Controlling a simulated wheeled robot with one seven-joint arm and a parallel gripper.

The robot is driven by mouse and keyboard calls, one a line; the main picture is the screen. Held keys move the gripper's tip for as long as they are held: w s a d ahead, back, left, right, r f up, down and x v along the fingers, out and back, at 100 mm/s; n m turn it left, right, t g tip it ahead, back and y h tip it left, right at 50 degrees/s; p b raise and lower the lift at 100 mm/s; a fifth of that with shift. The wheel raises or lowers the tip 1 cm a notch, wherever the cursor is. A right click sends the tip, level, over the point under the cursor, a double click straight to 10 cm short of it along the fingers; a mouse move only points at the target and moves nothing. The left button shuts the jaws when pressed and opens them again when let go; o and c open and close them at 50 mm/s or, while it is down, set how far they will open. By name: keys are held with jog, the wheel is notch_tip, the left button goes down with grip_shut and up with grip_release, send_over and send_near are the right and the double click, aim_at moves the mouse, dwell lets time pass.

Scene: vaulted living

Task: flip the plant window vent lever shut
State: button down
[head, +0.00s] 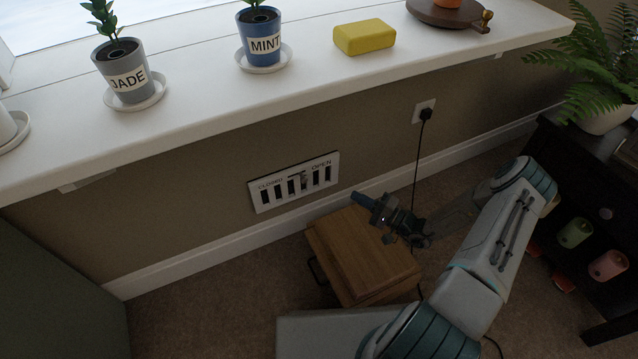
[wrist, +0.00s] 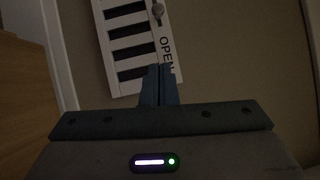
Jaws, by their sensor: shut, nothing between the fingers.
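The white window vent (head: 284,203) is set low in the wall under the sill. It has dark slots, with "CLOSED" printed at the left and "OPEN" at the right. Its small lever (head: 304,181) shows between the two words, a little nearer "OPEN". In the wrist view the vent (wrist: 125,31) fills the upper middle, and the lever's round grey knob (wrist: 157,9) is near the top edge. My gripper (head: 355,199) is shut and empty, right of and below the vent. In the wrist view its blue fingertips (wrist: 159,69) overlap the vent's "OPEN" end; contact cannot be told.
A wooden box (head: 365,250) stands on the carpet below my gripper. The sill (head: 200,110) above holds the JADE pot (head: 124,70), MINT pot (head: 262,37) and a yellow block (head: 364,37). A black cord (head: 417,160) hangs from the outlet, right of the vent.

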jog(key=b, duration=0.5)
send_near(303, 177)
jog(key=shift+w+a+f, duration=0.2)
jog(key=shift+w+a, duration=0.7)
jog(key=shift+w, duration=0.15)
jog(key=shift+w+a+f, duration=0.15)
jog(key=shift+w+a, duration=0.75)
jog(key=shift+w, duration=0.2)
jog(key=shift+p, duration=0.3)
